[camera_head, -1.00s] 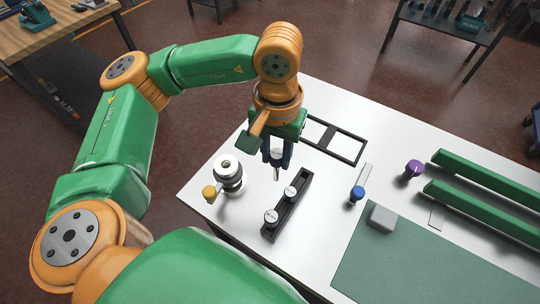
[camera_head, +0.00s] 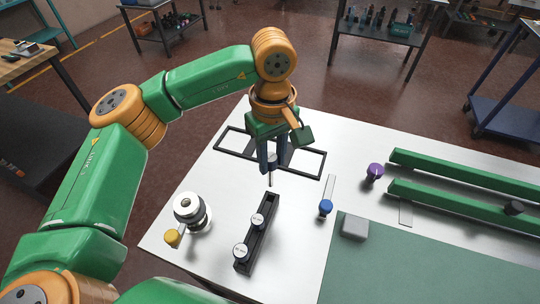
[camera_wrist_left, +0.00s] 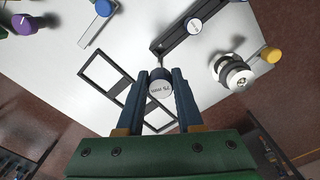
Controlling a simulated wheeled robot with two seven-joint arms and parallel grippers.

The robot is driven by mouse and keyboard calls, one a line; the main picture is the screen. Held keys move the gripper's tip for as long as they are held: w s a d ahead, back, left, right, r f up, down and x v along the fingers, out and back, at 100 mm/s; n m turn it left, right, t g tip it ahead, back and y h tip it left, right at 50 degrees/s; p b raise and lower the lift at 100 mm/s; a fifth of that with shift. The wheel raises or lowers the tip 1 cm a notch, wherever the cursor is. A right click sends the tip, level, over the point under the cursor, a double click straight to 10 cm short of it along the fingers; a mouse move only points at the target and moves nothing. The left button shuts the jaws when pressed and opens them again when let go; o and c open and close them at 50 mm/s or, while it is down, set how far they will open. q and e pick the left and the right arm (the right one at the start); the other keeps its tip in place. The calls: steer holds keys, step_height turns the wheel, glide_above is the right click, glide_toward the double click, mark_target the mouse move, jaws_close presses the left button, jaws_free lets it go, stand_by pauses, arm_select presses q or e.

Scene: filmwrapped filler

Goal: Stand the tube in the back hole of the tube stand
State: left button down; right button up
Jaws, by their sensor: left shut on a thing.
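My left gripper (camera_head: 272,163) is shut on the tube (camera_head: 270,180), which has a round white cap and a thin grey lower part pointing down. The cap also shows between the fingers in the left wrist view (camera_wrist_left: 160,88). The tube stand (camera_head: 265,232) is a long black rail on the white table. Two white-capped pieces stand in it, one at the middle (camera_head: 258,220) and one at the front (camera_head: 241,252). The held tube is above and beyond the stand's back end, apart from it. The back hole itself is hard to make out. My right gripper is not in view.
A silver round fixture with a yellow knob (camera_head: 172,237) stands left of the stand. A black open frame (camera_head: 308,163) lies behind my gripper. A blue knob (camera_head: 326,208), a grey block (camera_head: 355,227), a purple knob (camera_head: 375,170) and green rails (camera_head: 455,174) are to the right.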

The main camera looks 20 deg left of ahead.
mark_target(272, 176)
arm_select(q)
step_height(272, 176, down, 5)
steer(key=b, duration=0.4)
steer(key=shift+f+b, duration=0.35)
steer(key=shift+b, duration=0.15)
steer(key=shift+f+b, duration=0.2)
steer(key=shift+b, duration=0.1)
stand_by(0.3)
steer(key=shift+f+b, duration=1.95)
steer(key=shift+f, duration=0.25)
steer(key=shift+c, duration=2.4)
jaws_free()
steer(key=shift+r, duration=0.1)
